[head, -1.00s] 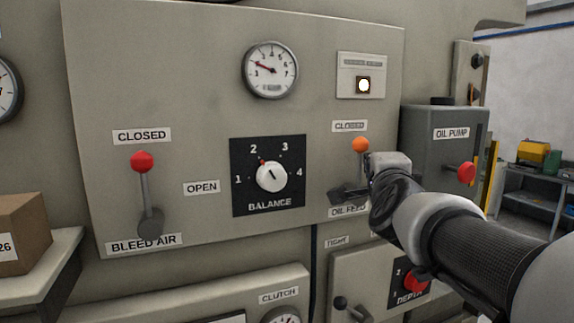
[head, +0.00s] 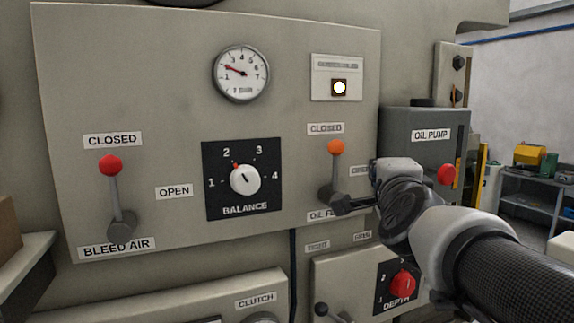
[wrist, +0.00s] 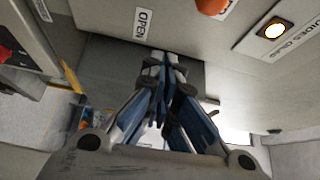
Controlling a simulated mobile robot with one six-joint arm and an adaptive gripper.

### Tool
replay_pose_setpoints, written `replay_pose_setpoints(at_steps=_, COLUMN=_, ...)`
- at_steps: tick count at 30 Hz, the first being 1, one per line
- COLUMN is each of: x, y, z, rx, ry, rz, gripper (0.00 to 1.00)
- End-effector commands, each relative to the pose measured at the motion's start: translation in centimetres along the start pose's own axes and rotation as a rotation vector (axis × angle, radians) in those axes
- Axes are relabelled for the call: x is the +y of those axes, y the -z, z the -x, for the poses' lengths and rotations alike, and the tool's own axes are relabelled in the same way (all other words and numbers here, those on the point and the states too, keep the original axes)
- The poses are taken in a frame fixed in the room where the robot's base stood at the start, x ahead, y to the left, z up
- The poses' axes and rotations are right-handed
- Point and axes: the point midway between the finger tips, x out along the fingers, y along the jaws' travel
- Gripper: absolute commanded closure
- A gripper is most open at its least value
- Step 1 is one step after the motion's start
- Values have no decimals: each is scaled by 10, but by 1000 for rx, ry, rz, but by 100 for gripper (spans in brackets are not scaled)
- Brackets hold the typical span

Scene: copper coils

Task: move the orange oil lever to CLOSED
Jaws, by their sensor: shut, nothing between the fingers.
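The oil feed lever has an orange knob (head: 336,147) on a grey stem (head: 336,176). It stands upright on the panel, with the knob just below its CLOSED label (head: 325,128). The knob also shows at the top edge of the wrist view (wrist: 212,5). My gripper (head: 343,203) is in front of the lever's lower end, reaching in from the right. Its fingers are together and empty in the wrist view (wrist: 165,60). I cannot tell whether it touches the lever's base. The OIL FEED label is partly hidden behind my gripper.
A red-knobbed bleed air lever (head: 110,165) and the balance dial (head: 245,180) are to the left. A lit lamp (head: 339,87) is above. The grey oil pump box (head: 400,140) with a red knob (head: 447,174) is close to my arm on the right. The depth dial (head: 402,284) is below.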

Motion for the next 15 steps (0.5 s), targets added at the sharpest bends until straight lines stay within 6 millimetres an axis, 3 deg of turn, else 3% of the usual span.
replay_pose_setpoints(at_steps=1, x=-4, y=-1, z=13, rx=-3, ry=3, rz=-1, gripper=100)
replay_pose_setpoints(at_steps=6, x=-4, y=-1, z=43, rx=-3, ry=2, rz=-1, gripper=100)
replay_pose_setpoints(at_steps=15, x=-2, y=-1, z=60, rx=-2, ry=0, rz=0, gripper=100)
